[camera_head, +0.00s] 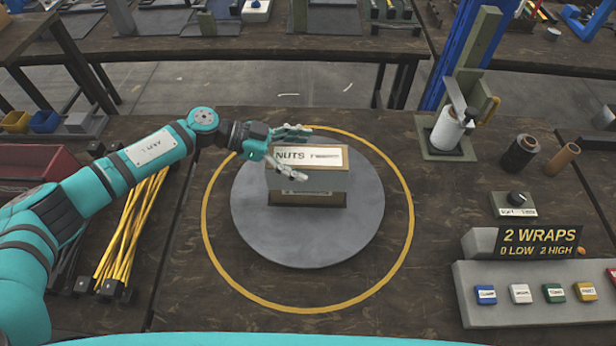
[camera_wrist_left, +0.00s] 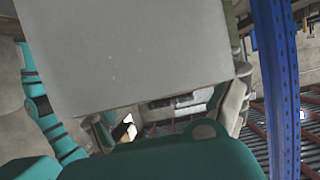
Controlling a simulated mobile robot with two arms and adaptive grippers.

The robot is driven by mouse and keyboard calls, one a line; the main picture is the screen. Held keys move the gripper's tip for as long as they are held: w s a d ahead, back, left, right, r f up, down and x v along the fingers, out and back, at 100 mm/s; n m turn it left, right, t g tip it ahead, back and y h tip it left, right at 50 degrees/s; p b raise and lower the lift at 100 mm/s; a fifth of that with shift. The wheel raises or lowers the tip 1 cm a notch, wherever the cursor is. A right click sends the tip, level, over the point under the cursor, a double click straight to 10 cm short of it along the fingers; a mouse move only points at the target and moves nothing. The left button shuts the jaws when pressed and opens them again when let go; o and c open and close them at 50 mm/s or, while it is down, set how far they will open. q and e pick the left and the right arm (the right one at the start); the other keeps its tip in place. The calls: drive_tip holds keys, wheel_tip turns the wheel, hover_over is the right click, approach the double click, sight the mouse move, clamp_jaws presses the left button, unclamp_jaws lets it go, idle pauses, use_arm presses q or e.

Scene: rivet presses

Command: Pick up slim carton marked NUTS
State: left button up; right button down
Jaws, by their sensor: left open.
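My left gripper (camera_head: 302,154) reaches in from the left at the carton's upper left part. It is open, with one finger near the far top edge and the other in front of the label's lower left. I cannot tell whether the fingers touch the carton. In the left wrist view, a large plain grey face (camera_wrist_left: 145,50) fills the upper middle, and the finger parts show below it. My right gripper is not in view.
A yellow ring surrounds the turntable. A wrapping stand with a white roll (camera_head: 447,130) is at the back right. A "2 WRAPS" sign (camera_head: 540,240) and a button panel (camera_head: 530,293) are at the right. Yellow rods (camera_head: 135,225) lie at the left.

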use_arm(q)
drive_tip(key=shift+a, duration=0.1)
drive_tip(key=c, duration=1.6)
drive_tip(key=shift+w+r, duration=0.1)
drive_tip(key=shift+r, duration=0.05)
drive_tip(key=shift+c, duration=0.7)
drive_tip(key=shift+r, duration=0.2)
